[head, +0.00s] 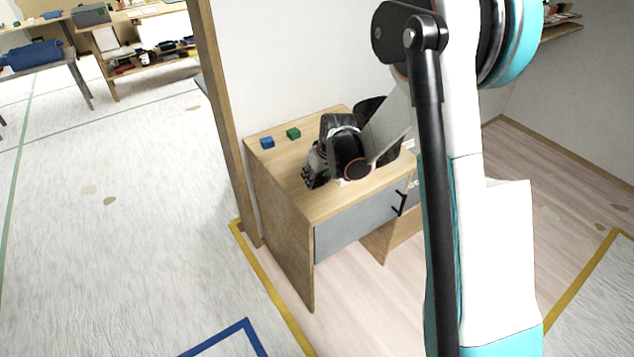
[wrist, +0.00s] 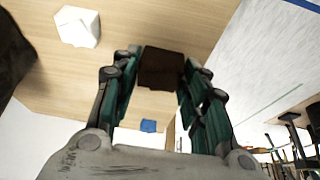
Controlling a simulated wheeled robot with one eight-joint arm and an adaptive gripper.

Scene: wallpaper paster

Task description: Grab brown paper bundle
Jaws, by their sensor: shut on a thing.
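The brown paper bundle (wrist: 162,68) shows in the wrist view as a small dark brown block between my fingertips. My gripper (wrist: 160,75) is shut on it, one finger on each side. In the head view my gripper (head: 314,178) is low over the wooden desk top (head: 325,205), near its left front part. The bundle cannot be made out there, hidden by the gripper and arm. I cannot tell whether the bundle touches the desk.
A blue block (head: 267,142) and a green block (head: 293,133) lie at the back left of the desk. The blue block also shows in the wrist view (wrist: 148,125), with a white object (wrist: 78,25). A wooden post (head: 222,110) stands left of the desk.

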